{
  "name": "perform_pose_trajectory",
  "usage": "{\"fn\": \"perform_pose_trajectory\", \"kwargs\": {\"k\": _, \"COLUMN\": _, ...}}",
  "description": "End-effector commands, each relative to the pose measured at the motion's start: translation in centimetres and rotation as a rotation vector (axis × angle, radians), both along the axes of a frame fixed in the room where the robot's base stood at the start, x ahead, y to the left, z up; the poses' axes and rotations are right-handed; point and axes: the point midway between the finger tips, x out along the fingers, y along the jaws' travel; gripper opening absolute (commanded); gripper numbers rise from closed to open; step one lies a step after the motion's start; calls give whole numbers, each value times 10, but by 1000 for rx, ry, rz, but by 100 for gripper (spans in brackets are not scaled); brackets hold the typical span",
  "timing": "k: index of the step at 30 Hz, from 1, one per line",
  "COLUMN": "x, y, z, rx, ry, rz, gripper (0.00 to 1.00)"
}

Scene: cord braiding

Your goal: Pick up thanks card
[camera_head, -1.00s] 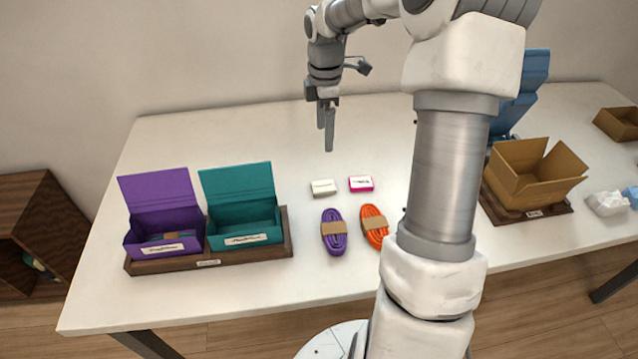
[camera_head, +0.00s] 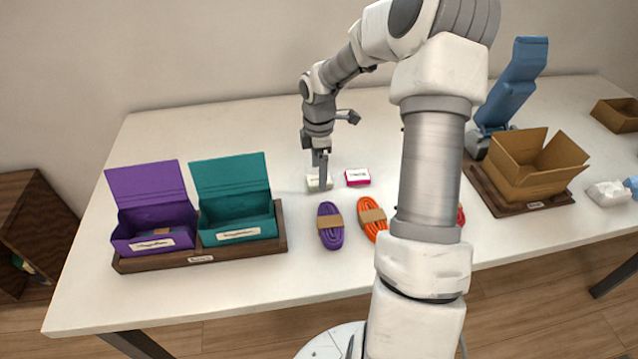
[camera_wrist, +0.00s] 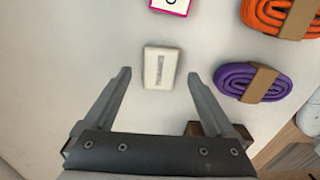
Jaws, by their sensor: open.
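A small white card block (camera_head: 313,184) with a printed label lies on the table; its print is too small to read. It also shows in the wrist view (camera_wrist: 160,58), just ahead of and between the fingertips. A card block with a pink edge (camera_head: 358,178) lies to its right, and part of it shows at the top of the wrist view (camera_wrist: 172,5). I cannot read which one is the thanks card. My gripper (camera_head: 322,187) is open and empty, pointing down over the white block. In the wrist view its two fingers (camera_wrist: 159,76) are spread wider than the block.
A purple cord bundle (camera_head: 330,226) and an orange one (camera_head: 371,217) lie in front of the cards. Open purple (camera_head: 152,205) and teal (camera_head: 233,200) boxes stand on a wooden tray (camera_head: 283,240) at left. An open cardboard box (camera_head: 530,180) stands at right.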

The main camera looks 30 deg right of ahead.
Motion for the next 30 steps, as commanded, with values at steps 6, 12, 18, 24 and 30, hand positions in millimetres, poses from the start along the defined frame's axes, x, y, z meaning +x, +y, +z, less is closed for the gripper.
{"fn": "perform_pose_trajectory", "kwargs": {"k": 6, "x": 0, "y": 0, "z": -20, "rx": 0, "ry": 0, "rz": 0, "gripper": 90}}
{"fn": "perform_pose_trajectory", "kwargs": {"k": 12, "x": 0, "y": 0, "z": -19, "rx": 0, "ry": -1, "rz": 0, "gripper": 79}}
{"fn": "perform_pose_trajectory", "kwargs": {"k": 18, "x": 0, "y": 0, "z": -19, "rx": 0, "ry": -1, "rz": 0, "gripper": 43}}
{"fn": "perform_pose_trajectory", "kwargs": {"k": 24, "x": 0, "y": 0, "z": -19, "rx": 0, "ry": -1, "rz": 0, "gripper": 7}}
{"fn": "perform_pose_trajectory", "kwargs": {"k": 30, "x": 0, "y": 0, "z": -19, "rx": 0, "ry": -1, "rz": 0, "gripper": 2}}
